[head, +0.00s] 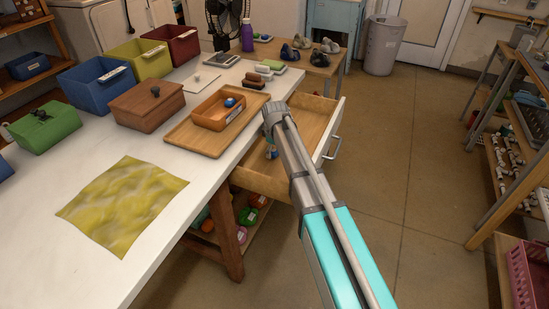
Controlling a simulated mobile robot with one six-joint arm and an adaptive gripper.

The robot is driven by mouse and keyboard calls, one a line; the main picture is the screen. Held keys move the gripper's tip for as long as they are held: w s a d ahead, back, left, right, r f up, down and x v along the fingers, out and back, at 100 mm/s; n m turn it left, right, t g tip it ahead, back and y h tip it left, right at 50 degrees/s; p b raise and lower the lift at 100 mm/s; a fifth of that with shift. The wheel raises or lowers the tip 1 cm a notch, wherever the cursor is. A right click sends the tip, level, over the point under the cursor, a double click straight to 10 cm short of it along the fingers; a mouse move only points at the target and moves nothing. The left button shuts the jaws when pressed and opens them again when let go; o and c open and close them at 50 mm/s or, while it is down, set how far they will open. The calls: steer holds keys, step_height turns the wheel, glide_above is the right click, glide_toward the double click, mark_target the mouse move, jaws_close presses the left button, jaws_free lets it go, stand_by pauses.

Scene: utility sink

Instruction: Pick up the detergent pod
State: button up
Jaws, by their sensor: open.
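A small blue rounded item (230,102), which looks like the detergent pod, sits inside an open orange-brown bin (207,119) with a pale label on its front. The bin stands on a wooden tray (185,139) on the white counter. My arm reaches in from the lower right, its grey end above the open drawer (318,112) and right of the tray. The fingers of my gripper cannot be made out. A small blue and yellowish item (272,152) shows in the drawer beside my arm, too small to identify.
A yellow cloth (124,203) lies on the white counter (60,255). A lidded brown box (147,108) and green (45,128), blue (97,85), yellow (138,62) and red (170,45) bins line its back. The drawer juts into the aisle; the floor to its right is clear.

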steer(key=shift+w+f+b, duration=0.2)
steer(key=shift+f+b, duration=0.45)
steer(key=shift+f, duration=0.3)
steer(key=c, duration=1)
